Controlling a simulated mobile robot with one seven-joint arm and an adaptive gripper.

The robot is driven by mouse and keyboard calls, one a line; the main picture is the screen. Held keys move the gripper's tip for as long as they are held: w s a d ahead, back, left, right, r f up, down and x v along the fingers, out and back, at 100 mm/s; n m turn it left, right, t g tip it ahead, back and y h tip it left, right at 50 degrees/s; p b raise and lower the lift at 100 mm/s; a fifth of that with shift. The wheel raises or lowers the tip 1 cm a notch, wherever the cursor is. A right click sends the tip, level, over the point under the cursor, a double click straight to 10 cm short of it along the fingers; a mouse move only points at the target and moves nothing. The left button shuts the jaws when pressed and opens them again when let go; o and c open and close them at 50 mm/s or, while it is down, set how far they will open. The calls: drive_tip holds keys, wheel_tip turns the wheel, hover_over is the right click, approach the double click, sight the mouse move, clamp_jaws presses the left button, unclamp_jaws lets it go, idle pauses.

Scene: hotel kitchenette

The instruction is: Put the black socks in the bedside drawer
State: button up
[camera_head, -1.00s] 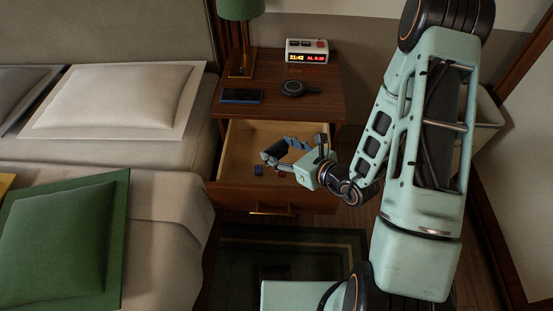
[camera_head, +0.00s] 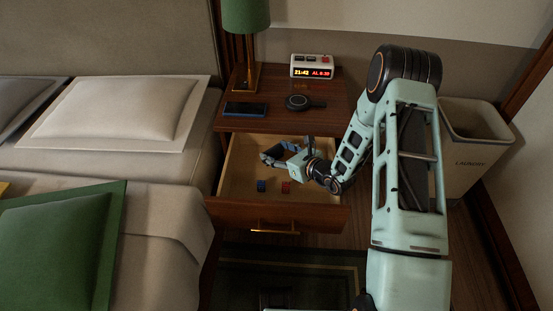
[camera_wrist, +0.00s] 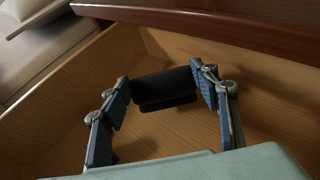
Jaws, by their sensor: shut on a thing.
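The black socks (camera_wrist: 165,88) are a dark folded bundle in the wrist view. My gripper (camera_wrist: 163,92) is shut on them, with a blue-grey finger at each side. In the head view my gripper (camera_head: 284,150) is over the inside of the open bedside drawer (camera_head: 236,165), towards its back right. The socks cannot be made out clearly there. The wrist view shows the drawer's wooden walls and floor (camera_wrist: 60,125) around and below the socks. I cannot tell whether the socks touch the floor.
A small blue item (camera_head: 261,185) and a red one (camera_head: 286,187) lie in the drawer. The nightstand top (camera_head: 280,92) overhangs its back and holds a phone (camera_head: 245,109), a black round device (camera_head: 299,102), a clock (camera_head: 312,66) and a lamp (camera_head: 246,15). A laundry bin (camera_head: 470,165) stands right.

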drive_tip(key=shift+s+f, duration=0.1)
drive_tip(key=shift+f, duration=1.15)
drive_tip(key=shift+b, duration=0.3)
drive_tip(key=shift+f, duration=0.2)
drive_tip(key=o, duration=1.1)
drive_tip(key=shift+o, duration=0.2)
drive_tip(key=shift+r, duration=0.1)
drive_tip(key=shift+r, duration=0.2)
drive_tip(key=p+v, duration=0.3)
drive_tip(key=v, duration=0.9)
